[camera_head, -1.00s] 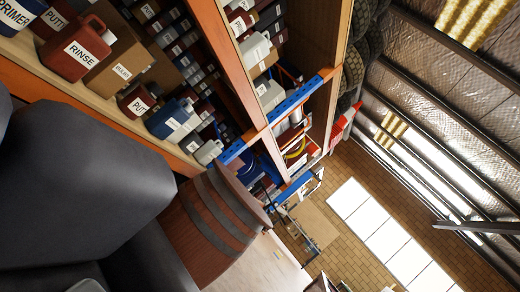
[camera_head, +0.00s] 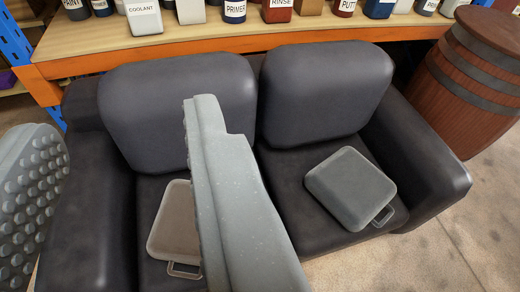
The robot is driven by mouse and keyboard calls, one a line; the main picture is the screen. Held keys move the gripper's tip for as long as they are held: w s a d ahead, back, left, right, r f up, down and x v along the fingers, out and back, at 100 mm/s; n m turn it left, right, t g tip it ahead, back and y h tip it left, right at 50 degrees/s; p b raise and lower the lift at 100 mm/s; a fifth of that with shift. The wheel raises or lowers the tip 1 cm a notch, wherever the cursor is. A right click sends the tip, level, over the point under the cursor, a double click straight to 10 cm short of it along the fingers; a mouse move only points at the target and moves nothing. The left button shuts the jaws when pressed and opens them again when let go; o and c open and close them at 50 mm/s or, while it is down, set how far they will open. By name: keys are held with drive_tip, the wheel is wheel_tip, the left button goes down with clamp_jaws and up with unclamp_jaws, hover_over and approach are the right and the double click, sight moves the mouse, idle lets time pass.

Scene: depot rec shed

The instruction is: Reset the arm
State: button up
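My gripper (camera_head: 122,115) is open, with nothing seen between its fingers. One grey finger with a studded pad (camera_head: 30,190) is at the left edge. The other grey finger (camera_head: 225,195) crosses the middle of the view, its studs facing left. Through the gap I see a dark sofa (camera_head: 105,225). I cannot tell how far the fingers are from it.
A brownish flat case (camera_head: 175,225) lies on the left seat, partly hidden by the finger. A grey case (camera_head: 350,188) lies on the right seat. A wooden barrel (camera_head: 465,80) stands at right. Behind is an orange-edged shelf (camera_head: 270,40) with labelled containers.

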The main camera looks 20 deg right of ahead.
wheel_tip(320, 180, up, 7)
drive_tip(key=p, duration=0.7)
drive_tip(key=shift+w+f, duration=0.1)
